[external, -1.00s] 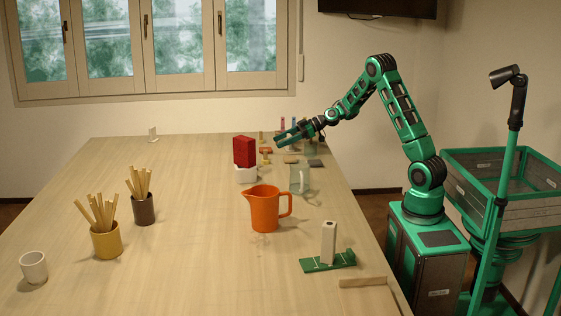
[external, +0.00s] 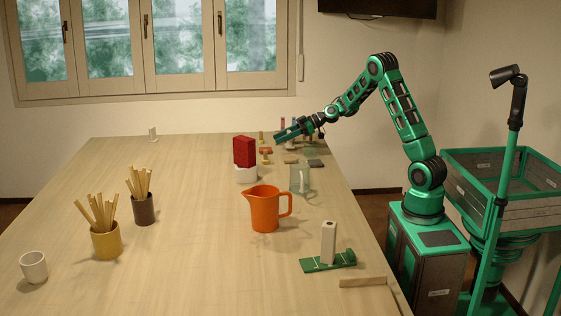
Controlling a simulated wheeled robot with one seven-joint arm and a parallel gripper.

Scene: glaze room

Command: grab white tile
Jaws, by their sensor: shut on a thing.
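My gripper (external: 279,138) is over the far right part of the table, beyond the red block. Its fingers are closed together on something, but what they hold is too small and hidden to make out in the external view. I cannot pick out the white tile with certainty. A small pale upright piece (external: 153,133) stands alone at the table's far left edge, well away from my gripper.
Closer are a clear mug (external: 300,179), an orange jug (external: 264,210) and a green stand (external: 330,263). The table's middle left is clear.

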